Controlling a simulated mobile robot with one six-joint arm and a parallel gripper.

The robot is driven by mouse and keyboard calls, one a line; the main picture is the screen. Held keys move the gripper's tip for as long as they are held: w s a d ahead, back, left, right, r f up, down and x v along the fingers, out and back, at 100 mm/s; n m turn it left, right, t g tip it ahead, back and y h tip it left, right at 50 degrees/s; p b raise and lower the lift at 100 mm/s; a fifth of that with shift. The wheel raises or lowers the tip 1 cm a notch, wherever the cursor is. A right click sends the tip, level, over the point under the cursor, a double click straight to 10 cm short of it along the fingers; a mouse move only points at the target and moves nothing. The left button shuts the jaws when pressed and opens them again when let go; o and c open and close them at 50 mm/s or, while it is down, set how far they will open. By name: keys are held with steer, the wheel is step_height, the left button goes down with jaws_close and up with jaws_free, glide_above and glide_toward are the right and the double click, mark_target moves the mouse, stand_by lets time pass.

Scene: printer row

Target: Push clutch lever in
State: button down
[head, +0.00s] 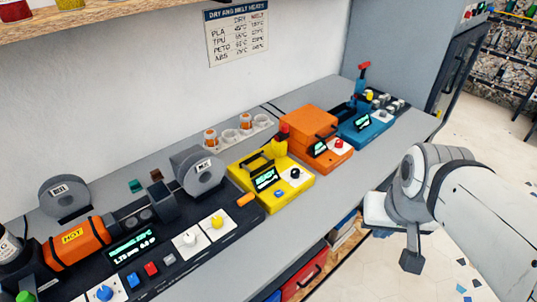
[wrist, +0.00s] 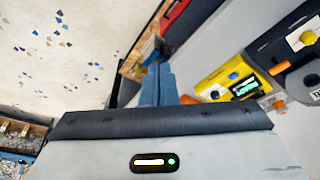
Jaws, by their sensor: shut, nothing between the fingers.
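A short orange lever (head: 246,199) sticks out at the right end of the black extruder line (head: 160,250), beside the yellow printer; no label shows that it is the clutch lever. It also shows in the wrist view (wrist: 278,69), at the right. My gripper (head: 411,262) hangs over the floor side, to the right of the bench's front edge and well apart from the lever. In the wrist view its blue-grey fingers (wrist: 158,85) are together with nothing between them.
The yellow printer (head: 270,180), an orange case (head: 310,140) and a blue machine (head: 365,125) stand along the bench. A grey spool (head: 198,172) is close behind the lever. The bench's front strip (head: 330,200) is clear. Drawers (head: 302,272) show below.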

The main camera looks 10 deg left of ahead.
mark_target(244, 202)
steer(key=w+a+f+m+y+b, duration=0.1)
steer(key=w+a+f+m, duration=0.1)
steer(key=a, duration=0.5)
steer(key=w+a+f+m+y+b, duration=0.1)
steer(key=w+a+f+m, duration=0.1)
steer(key=a, duration=0.5)
steer(key=w+a+f+m+y+b, duration=0.1)
steer(key=w+a+f+m+y, duration=0.1)
steer(key=w+a+m, duration=0.2)
steer(key=a, duration=0.3)
steer(key=shift+w+b, duration=0.25)
steer(key=shift+b, duration=0.1)
steer(key=shift+f, duration=0.1)
steer(key=shift+w+a+f, duration=0.9)
steer(key=shift+a+f, duration=0.15)
steer(key=shift+f, duration=0.3)
steer(key=shift+w+a+f, duration=0.9)
steer(key=shift+a+f, duration=0.2)
steer(key=shift+f, duration=0.25)
steer(key=shift+w+a+f, duration=0.9)
steer(key=shift+a+f, duration=0.15)
steer(key=shift+f, duration=0.3)
steer(key=shift+a, duration=0.1)
steer(key=shift+r, duration=0.1)
